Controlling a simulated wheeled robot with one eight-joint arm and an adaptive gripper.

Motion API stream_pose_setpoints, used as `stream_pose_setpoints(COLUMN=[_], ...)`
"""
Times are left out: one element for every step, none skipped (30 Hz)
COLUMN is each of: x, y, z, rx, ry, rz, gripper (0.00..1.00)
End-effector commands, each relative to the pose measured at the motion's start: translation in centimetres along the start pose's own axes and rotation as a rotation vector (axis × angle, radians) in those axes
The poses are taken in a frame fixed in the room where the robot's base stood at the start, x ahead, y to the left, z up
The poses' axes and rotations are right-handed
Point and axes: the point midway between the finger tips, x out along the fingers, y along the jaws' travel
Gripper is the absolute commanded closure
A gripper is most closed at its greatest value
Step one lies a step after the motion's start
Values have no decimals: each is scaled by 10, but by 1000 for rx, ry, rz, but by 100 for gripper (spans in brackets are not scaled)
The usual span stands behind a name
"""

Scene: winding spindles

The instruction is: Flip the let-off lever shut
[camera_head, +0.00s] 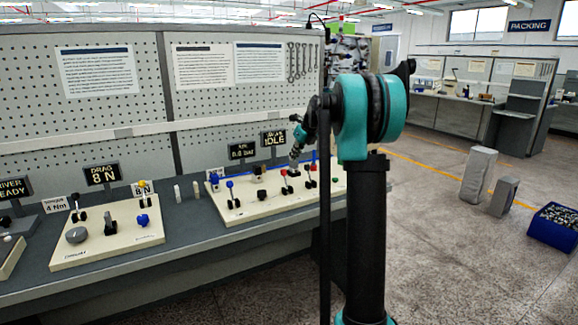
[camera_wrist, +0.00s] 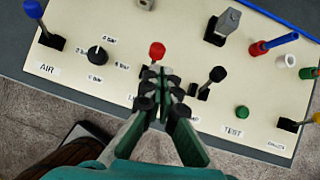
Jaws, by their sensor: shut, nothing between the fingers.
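A beige control panel (camera_wrist: 60,75) on the bench carries several levers. A red-knobbed lever (camera_wrist: 157,50) stands just beyond my fingertips in the wrist view; it also shows in the head view (camera_head: 284,174). A label beside it is mostly hidden by my fingers, so I cannot read which lever is the let-off one. A black-knobbed lever (camera_wrist: 218,74) stands to the right, its label also partly covered. My gripper (camera_wrist: 160,76) is shut and empty, pointing down at the panel between these levers. It also shows in the head view (camera_head: 295,166). Contact with a lever cannot be told.
A blue-knobbed AIR lever (camera_wrist: 33,10) and a black dial (camera_wrist: 97,55) are to the left. A green button (camera_wrist: 242,112) and a yellow-knobbed lever (camera_wrist: 316,117) are to the right. A grey metal post (camera_wrist: 228,22) stands behind. A second panel (camera_head: 100,250) lies farther left on the bench.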

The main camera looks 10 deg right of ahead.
Motion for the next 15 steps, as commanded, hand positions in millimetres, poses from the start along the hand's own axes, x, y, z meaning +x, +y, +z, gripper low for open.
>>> stream_pose_setpoints(x=[-12, -17, -24, -29, -33, -39, -42, -46, -49, -52, -53, -55, -56, -57, -58], y=[0, 0, -1, -1, -1, -2, -2, -2, -2, -2, -2, -2, -2, -2, -2], z=[4, 6, 9, 10, 12, 14, 15, 17, 18, 19, 20, 20, 21, 21, 21], rx=[0, 0, 0, 0, 0, 0, 0, 0, 0, 0, 0, 0, 0, 0, 0], ry=[0, 0, 0, 0, 0, 0, 0, 0, 0, 0, 0, 0, 0, 0, 0], rz=[0, 0, 0, 0, 0, 0, 0, 0, 0, 0, 0, 0, 0, 0, 0], gripper=[100, 100, 100, 100, 100, 100, 100, 100, 100, 100, 100, 100, 100, 100, 100])
